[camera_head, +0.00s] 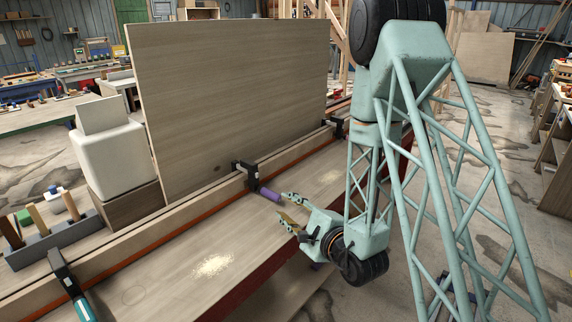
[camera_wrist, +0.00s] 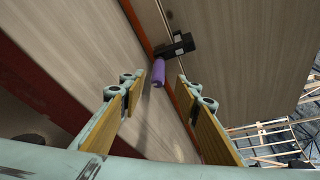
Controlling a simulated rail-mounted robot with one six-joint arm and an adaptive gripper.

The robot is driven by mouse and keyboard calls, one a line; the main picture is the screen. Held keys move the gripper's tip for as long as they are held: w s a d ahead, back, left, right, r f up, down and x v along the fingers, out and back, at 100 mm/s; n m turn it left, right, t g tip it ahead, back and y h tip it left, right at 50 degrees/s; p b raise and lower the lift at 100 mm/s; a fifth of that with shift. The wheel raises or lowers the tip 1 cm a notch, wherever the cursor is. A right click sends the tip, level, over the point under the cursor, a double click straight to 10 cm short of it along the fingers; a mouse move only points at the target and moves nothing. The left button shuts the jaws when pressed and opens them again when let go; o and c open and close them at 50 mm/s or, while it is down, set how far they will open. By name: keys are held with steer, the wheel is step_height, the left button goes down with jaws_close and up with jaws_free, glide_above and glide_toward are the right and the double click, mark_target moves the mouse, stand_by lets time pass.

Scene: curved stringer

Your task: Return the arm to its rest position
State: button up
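My gripper (camera_head: 285,207) is at the end of my pale green lattice arm, low over the front part of the workbench (camera_head: 150,270). In the wrist view its two wood-faced fingers (camera_wrist: 163,85) stand wide apart with nothing between them. A black clamp with a purple handle (camera_head: 270,194) sits on the bench just beyond the fingertips. The handle also shows in the wrist view (camera_wrist: 158,72), ahead of the gap between the fingers. It looks close to the fingers, but I cannot tell the exact distance.
A tall wooden panel (camera_head: 230,100) stands upright along the bench behind a long strip. A teal-handled clamp (camera_head: 80,300) is at the near left, beside a grey rack of wooden-handled tools (camera_head: 50,240). Sawdust piles lie on the bench. Floor is open at the right.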

steer(key=s+a+r+n+g+y, duration=0.3)
steer(key=s+a+r, duration=0.3)
steer(key=r, duration=0.3)
steer(key=s+a+r+n+g+y, duration=0.2)
steer(key=s+a+r+y, duration=0.2)
steer(key=s+a+r, duration=0.3)
steer(key=s+r+n+g, duration=0.4)
steer(key=s, duration=0.6)
steer(key=s+r+n+g, duration=0.3)
steer(key=s+r+g, duration=0.1)
steer(key=s, duration=0.6)
steer(key=s+d+f+n+g+h, duration=0.2)
steer(key=s+d+n+h, duration=0.45)
steer(key=s+d, duration=0.75)
steer(key=s+d+r+t+h, duration=0.1)
steer(key=d+h, duration=0.3)
steer(key=d, duration=0.5)
steer(key=s+d+r+t+h, duration=0.1)
steer(key=d+r+t+h, duration=0.2)
steer(key=d, duration=0.7)
steer(key=shift+d+m+t+h+p, duration=0.15)
steer(key=shift+m+t+h+p, duration=0.25)
steer(key=shift+t+h, duration=0.4)
